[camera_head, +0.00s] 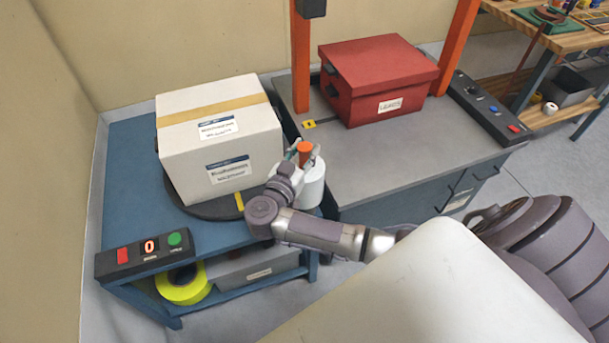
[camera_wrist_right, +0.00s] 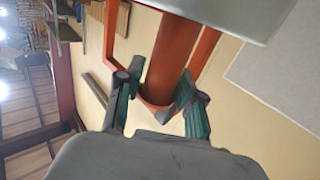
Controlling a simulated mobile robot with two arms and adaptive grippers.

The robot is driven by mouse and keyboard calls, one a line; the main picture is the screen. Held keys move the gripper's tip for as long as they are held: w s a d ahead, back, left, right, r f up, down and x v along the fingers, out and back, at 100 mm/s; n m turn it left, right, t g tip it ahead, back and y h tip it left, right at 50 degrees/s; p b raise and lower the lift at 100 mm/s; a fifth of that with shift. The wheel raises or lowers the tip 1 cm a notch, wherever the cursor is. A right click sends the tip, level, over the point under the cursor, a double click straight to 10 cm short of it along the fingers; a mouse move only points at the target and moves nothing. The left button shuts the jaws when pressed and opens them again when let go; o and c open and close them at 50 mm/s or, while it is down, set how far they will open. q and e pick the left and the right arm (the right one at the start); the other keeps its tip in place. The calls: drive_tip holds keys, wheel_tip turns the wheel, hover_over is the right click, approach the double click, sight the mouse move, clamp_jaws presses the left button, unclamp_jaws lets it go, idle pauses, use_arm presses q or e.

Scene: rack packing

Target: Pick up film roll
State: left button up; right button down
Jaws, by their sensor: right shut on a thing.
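The film roll (camera_head: 312,185) is a white cylinder with an orange core standing out of its top. It is upright at the right edge of the blue table, beside the white carton. My right gripper (camera_head: 302,153) is at the top of the roll, with its fingers around the orange core. In the right wrist view, the orange core (camera_wrist_right: 177,50) sits between the fingertips of the right gripper (camera_wrist_right: 160,97), which is shut on it. Whether the roll's bottom touches anything is hidden by my arm. My left gripper is not in view.
A white carton (camera_head: 217,155) with yellow tape stands on a dark turntable (camera_head: 215,208) on the blue table (camera_head: 130,165). A control panel (camera_head: 145,255) is at its front. A red box (camera_head: 378,78) stands on the grey bench (camera_head: 400,140). An orange post (camera_head: 301,60) rises behind the roll.

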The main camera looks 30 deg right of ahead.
drive_tip(key=shift+r, duration=0.1)
wheel_tip(320, 180, up, 10)
drive_tip(key=shift+f+p, duration=0.25)
drive_tip(key=shift+p, duration=0.3)
drive_tip(key=shift+r, duration=0.4)
wheel_tip(320, 180, up, 9)
drive_tip(key=p, duration=1.1)
drive_tip(key=shift+f, duration=0.2)
